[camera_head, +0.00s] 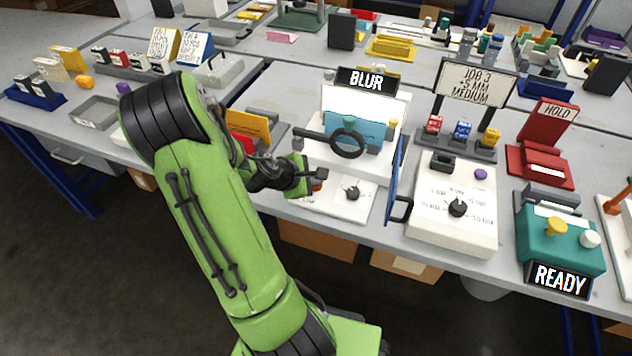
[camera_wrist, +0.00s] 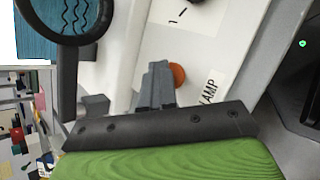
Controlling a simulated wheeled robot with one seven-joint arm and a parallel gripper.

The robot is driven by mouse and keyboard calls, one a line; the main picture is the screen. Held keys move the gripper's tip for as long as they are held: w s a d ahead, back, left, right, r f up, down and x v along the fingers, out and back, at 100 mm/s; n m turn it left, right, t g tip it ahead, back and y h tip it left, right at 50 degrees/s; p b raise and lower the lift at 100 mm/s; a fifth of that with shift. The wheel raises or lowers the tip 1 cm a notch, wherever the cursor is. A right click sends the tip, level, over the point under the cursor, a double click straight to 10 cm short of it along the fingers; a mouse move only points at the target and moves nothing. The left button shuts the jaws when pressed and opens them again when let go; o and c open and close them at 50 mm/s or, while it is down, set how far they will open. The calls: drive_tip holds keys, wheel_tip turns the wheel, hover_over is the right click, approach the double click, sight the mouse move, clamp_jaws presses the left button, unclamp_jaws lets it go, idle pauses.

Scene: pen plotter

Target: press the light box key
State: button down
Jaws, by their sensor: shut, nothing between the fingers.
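The light box (camera_head: 394,105) is a white box with a lit face, a blue sheet (camera_head: 366,130) and a dark ring lens in front. At its foot is a white panel (camera_head: 332,205) with a black knob (camera_head: 352,193). A round orange key (camera_wrist: 179,76) sits on this panel in the wrist view, beside a label reading "AMP", partly hidden. In the head view only a bit of the orange key (camera_head: 317,187) shows. My gripper (camera_head: 322,174) is shut and empty, its tips (camera_wrist: 157,70) close beside the key. I cannot tell whether they touch it.
A sign reading "BLUR" (camera_head: 366,81) stands above the light box. The table's front edge is close below.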

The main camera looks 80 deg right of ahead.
sight(314, 187)
drive_tip(key=shift+r+p, duration=0.3)
drive_tip(key=shift+r, duration=0.15)
wheel_tip(314, 187, up, 6)
drive_tip(key=p, duration=0.5)
idle(0.3)
